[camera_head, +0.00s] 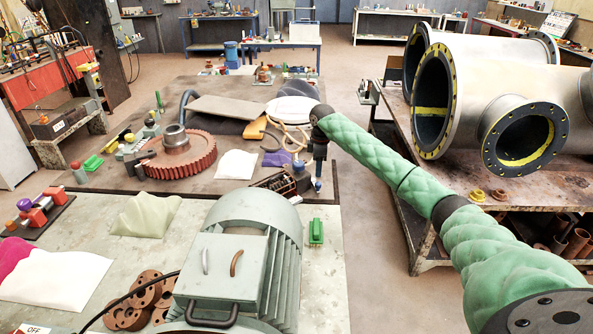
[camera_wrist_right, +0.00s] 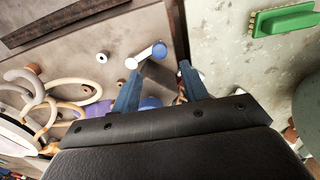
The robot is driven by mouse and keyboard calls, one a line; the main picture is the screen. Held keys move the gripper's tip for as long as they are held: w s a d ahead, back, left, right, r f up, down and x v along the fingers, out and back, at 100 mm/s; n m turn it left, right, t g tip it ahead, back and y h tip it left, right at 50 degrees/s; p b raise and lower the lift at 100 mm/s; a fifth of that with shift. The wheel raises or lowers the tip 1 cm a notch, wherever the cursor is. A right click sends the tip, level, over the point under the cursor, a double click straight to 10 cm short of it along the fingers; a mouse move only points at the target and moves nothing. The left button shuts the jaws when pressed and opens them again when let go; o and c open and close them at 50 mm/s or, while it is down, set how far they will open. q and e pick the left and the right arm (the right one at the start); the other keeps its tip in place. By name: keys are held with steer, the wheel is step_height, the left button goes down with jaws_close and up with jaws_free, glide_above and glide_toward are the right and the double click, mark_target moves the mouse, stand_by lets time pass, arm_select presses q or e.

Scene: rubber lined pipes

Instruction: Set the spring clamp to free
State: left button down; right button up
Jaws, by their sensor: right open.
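My right arm reaches in from the right in the head view, and its gripper (camera_head: 318,170) points down over the right side of the brown work mat. In the right wrist view the gripper (camera_wrist_right: 159,70) has its two blue fingers apart. A pale rod-like piece with a blue round end (camera_wrist_right: 150,52) lies between and just beyond the fingertips; a second blue round end (camera_wrist_right: 150,103) shows between the fingers. This may be the spring clamp, but I cannot tell for sure, nor whether the fingers touch it. My left gripper is out of view.
A green block (camera_head: 316,231) lies on the grey surface near the gripper. A black tray of small parts (camera_head: 277,183) is just left of it. Large flanged pipes (camera_head: 480,90) stand on a bench at right. A grey-green housing (camera_head: 235,255) fills the front.

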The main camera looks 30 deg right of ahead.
mark_target(319, 183)
steer(key=shift+s+d+r, duration=0.15)
steer(key=shift+d, duration=0.1)
steer(key=shift+f, duration=0.2)
step_height(319, 183, down, 6)
steer(key=p, duration=0.3)
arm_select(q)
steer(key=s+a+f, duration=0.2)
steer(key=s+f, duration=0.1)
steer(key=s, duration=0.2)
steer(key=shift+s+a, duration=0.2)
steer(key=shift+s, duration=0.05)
arm_select(e)
steer(key=shift+f, duration=0.75)
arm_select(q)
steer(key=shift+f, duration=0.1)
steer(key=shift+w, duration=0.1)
arm_select(e)
steer(key=shift+a, duration=0.1)
jaws_close()
